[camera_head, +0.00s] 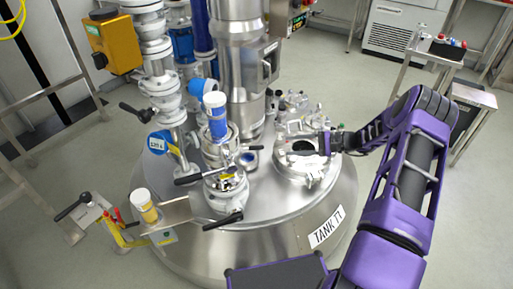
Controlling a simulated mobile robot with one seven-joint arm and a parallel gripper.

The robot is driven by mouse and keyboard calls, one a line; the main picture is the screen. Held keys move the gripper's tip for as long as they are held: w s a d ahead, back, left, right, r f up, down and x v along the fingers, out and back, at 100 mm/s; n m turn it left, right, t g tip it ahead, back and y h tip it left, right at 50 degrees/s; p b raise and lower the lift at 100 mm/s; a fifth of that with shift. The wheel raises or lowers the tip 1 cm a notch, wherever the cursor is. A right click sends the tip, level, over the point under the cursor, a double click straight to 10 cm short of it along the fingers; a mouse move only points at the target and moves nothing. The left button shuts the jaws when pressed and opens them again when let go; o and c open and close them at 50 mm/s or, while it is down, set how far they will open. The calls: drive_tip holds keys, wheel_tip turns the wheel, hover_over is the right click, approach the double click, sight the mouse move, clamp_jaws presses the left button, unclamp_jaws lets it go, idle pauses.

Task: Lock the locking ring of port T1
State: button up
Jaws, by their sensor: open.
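The steel tank (272,226) stands in the middle of the camera_head view, with a label (326,228) that seems to read TANK T1. A round port fitting (226,187) with a ring and several black-tipped levers sits on the front left of its lid. One lever (222,221) points to the front, another (187,180) to the left. No port label is legible, so I cannot tell which fitting is T1 or whether its ring is locked. My gripper (322,143) is open at a round hatch (300,165) on the lid's right; whether it touches a dark handle there is unclear.
Pipes and a tall steel column (238,70) rise behind. A stepped side table (430,50) is at upper right.

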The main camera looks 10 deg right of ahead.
sight(262, 147)
drive_tip(key=x, duration=1.3)
drive_tip(key=shift+w+a+b, duration=0.15)
drive_tip(key=shift+b, duration=0.2)
drive_tip(key=shift+c, duration=0.3)
clamp_jaws()
idle(0.4)
